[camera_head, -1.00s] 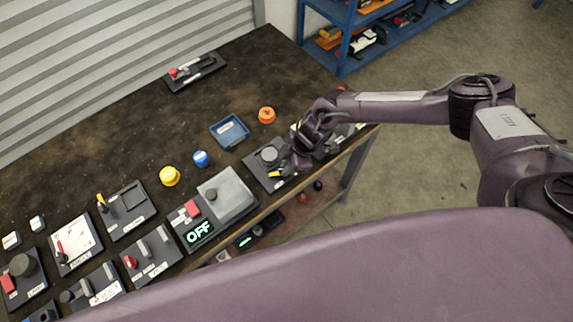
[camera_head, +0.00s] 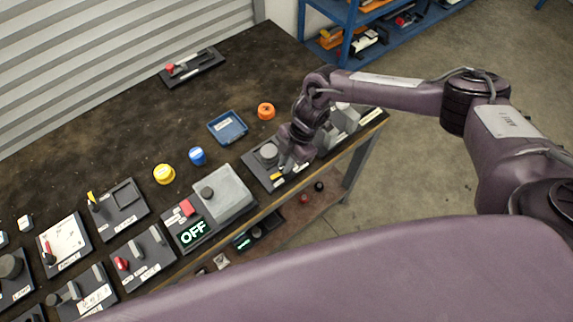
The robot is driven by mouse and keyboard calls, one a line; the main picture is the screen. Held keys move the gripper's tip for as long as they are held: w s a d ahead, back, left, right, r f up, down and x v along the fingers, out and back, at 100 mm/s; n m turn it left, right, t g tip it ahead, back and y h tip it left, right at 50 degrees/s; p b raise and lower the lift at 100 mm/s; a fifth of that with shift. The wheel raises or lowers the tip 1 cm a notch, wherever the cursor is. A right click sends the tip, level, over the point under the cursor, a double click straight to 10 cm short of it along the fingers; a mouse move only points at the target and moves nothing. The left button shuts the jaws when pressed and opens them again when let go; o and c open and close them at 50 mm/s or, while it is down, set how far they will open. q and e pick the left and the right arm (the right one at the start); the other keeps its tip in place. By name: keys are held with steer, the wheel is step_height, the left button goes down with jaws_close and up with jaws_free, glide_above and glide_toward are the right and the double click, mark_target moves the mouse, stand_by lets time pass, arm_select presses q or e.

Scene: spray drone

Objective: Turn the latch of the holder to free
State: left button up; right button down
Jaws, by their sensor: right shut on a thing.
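The holder is a dark plate (camera_head: 254,172) near the table's front edge, with a round grey part (camera_head: 268,151) on it. A small yellow-marked latch (camera_head: 277,177) sits at the plate's front side. My right gripper (camera_head: 286,167) reaches down over the right side of the holder, its fingers at the latch. It is shut on the latch, though the fingertips are small and partly hidden by the wrist. My left gripper is not in view.
A grey box with an OFF display (camera_head: 193,233) stands left of the holder. A blue tray (camera_head: 228,127), orange cap (camera_head: 266,111), blue cap (camera_head: 197,156) and yellow cap (camera_head: 164,174) lie behind. Grey blocks (camera_head: 344,119) stand right of the gripper. The table's back middle is clear.

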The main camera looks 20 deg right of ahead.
steer(key=shift+w+n+b, duration=0.1)
steer(key=shift+n+b, duration=0.25)
steer(key=shift+n, duration=0.05)
steer(key=c, duration=1.5)
jaws_free()
steer(key=b+v, duration=0.2)
steer(key=v, duration=0.6)
steer(key=shift+w, duration=0.1)
steer(key=shift+a+f, duration=0.1)
steer(key=shift+a, duration=0.05)
